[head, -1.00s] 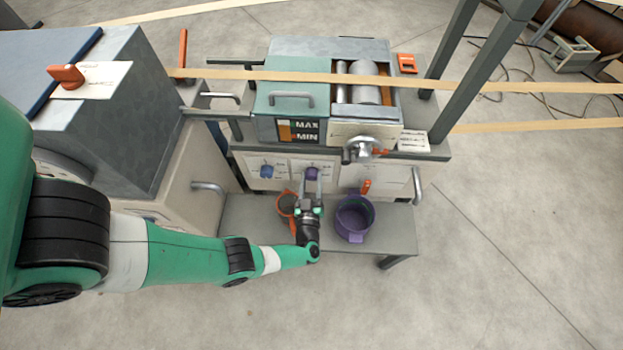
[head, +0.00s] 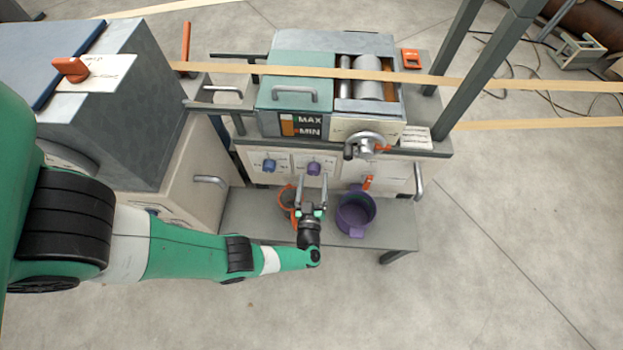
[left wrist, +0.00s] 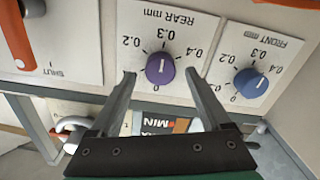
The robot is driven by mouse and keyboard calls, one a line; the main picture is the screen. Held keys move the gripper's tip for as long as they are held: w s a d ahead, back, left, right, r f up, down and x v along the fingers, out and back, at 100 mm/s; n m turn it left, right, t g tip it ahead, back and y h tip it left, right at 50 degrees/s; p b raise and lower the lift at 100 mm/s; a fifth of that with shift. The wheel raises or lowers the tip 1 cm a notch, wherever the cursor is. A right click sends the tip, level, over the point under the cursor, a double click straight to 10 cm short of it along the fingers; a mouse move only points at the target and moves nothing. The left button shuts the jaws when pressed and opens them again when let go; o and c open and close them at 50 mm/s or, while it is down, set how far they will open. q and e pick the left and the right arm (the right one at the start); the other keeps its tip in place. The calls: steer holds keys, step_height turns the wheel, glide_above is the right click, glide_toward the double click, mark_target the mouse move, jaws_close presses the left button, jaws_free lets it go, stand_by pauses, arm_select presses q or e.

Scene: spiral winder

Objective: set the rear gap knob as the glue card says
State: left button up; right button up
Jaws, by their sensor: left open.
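The purple rear gap knob (left wrist: 160,68) sits on a white plate marked REAR mm (left wrist: 181,25), with marks including 0.2, 0.3 and 0.4. Its white pointer line lies near the line toward 0.3; the exact reading is unclear. The knob also shows in the head view (head: 314,169). My left gripper (head: 313,180) is open in front of it, fingers apart on either side and clear of the knob. A white card (head: 416,137) lies at the machine's right and another (head: 100,72) on the left cabinet; neither's text is legible. My right gripper is not in view.
A blue knob (left wrist: 250,83) on the FRONT mm plate is beside the rear knob. A purple pot (head: 355,215) and an orange container (head: 286,200) stand on the shelf below. A crank (head: 362,146) juts out above right. Tan strips cross over the machine.

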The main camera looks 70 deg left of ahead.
arm_select(q)
steer(key=v, duration=0.9)
